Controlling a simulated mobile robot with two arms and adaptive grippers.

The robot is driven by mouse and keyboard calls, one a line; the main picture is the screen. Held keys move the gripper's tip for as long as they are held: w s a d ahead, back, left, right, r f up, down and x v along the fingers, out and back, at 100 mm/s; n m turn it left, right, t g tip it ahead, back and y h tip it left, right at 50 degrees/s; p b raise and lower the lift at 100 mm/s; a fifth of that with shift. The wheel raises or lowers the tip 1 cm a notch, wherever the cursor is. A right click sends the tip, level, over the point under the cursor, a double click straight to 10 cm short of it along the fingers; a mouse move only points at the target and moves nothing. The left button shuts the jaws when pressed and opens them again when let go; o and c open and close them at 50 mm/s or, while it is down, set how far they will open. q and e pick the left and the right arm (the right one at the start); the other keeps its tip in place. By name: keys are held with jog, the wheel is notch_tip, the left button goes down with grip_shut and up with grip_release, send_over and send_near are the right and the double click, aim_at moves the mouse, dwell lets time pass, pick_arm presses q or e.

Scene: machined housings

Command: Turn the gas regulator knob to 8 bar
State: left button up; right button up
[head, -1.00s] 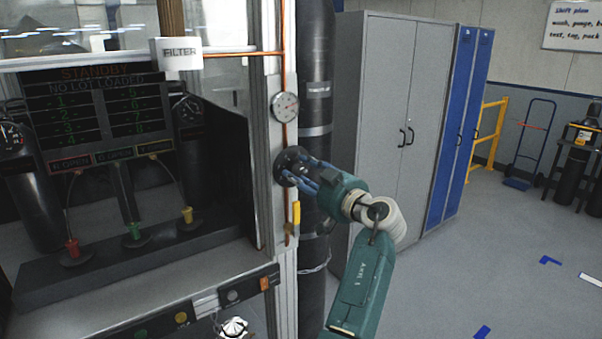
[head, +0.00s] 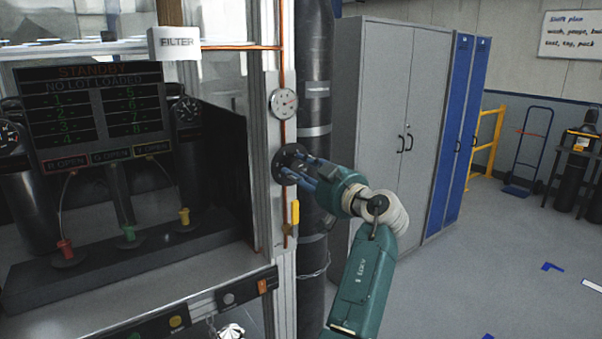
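A yellow lever (head: 295,212) is just below the knob. A dark vertical pipe (head: 316,75) runs behind the gripper. A grey cabinet (head: 385,75) stands to the right. The glazed enclosure with a STANDBY display (head: 95,95) is at left. Open floor lies at right.

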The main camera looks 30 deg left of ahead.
pick_arm(q)
jog(key=shift+o, duration=1.2)
jog(key=shift+a+f, duration=0.15)
jog(key=shift+a, duration=0.05)
jog(key=shift+r, duration=0.3)
notch_tip(320, 180, up, 9)
jog(key=shift+r, duration=0.2)
pick_arm(e)
jog(key=shift+w+d, duration=0.1)
jog(key=shift+d, duration=0.15)
pick_arm(q)
jog(key=shift+w+f, duration=0.1)
